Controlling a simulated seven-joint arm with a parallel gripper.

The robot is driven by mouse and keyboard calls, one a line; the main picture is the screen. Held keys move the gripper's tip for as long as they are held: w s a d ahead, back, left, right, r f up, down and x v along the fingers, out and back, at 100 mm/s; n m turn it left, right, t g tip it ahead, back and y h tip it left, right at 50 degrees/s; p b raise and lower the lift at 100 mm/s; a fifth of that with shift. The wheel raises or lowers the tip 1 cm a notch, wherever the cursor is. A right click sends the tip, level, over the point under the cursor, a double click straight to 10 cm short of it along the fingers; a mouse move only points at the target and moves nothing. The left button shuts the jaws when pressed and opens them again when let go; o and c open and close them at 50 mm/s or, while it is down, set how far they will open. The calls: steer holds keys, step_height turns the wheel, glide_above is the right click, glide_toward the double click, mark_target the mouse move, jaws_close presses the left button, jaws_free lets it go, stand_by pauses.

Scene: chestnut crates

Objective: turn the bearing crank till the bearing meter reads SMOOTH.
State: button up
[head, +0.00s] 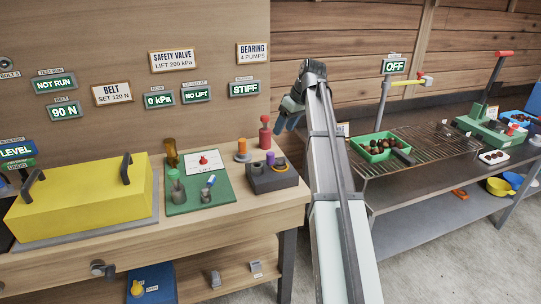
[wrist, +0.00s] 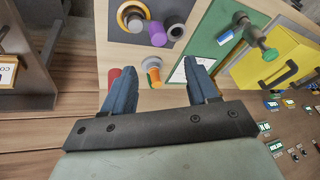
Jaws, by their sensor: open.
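The bearing meter (head: 244,89) on the back wall reads STIFF. Below it, near the bench's right end, is a dark grey block (head: 285,182) with a purple upright handle (head: 270,158) and an orange ring, apparently the bearing crank. In the wrist view the block (wrist: 112,24) is at top centre, with the purple handle (wrist: 158,35) beside a dark round knob. My gripper (head: 286,124) is open and empty, above and right of the block. In the wrist view its blue fingers (wrist: 162,68) stand apart, short of the handle, with nothing held between them.
An orange-topped grey post (head: 242,150) and a red bottle-shaped object (head: 265,132) stand behind the block. A green board (head: 208,203) with small fittings and a yellow box (head: 82,203) lie left. A grill (head: 435,150) with a green chestnut tray (head: 362,151) is right.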

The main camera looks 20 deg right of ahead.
mark_target(271, 153)
steer(key=w+a+f+n, duration=0.1)
steer(key=f, duration=0.3)
steer(key=w+a+f+n, duration=0.1)
steer(key=f+n, duration=0.1)
steer(key=f, duration=0.2)
steer(key=w+a+f+n, duration=0.1)
steer(key=a+f, duration=0.1)
steer(key=f, duration=0.2)
steer(key=shift+w+f+n, duration=0.3)
steer(key=shift+f, duration=0.05)
steer(key=c, duration=1)
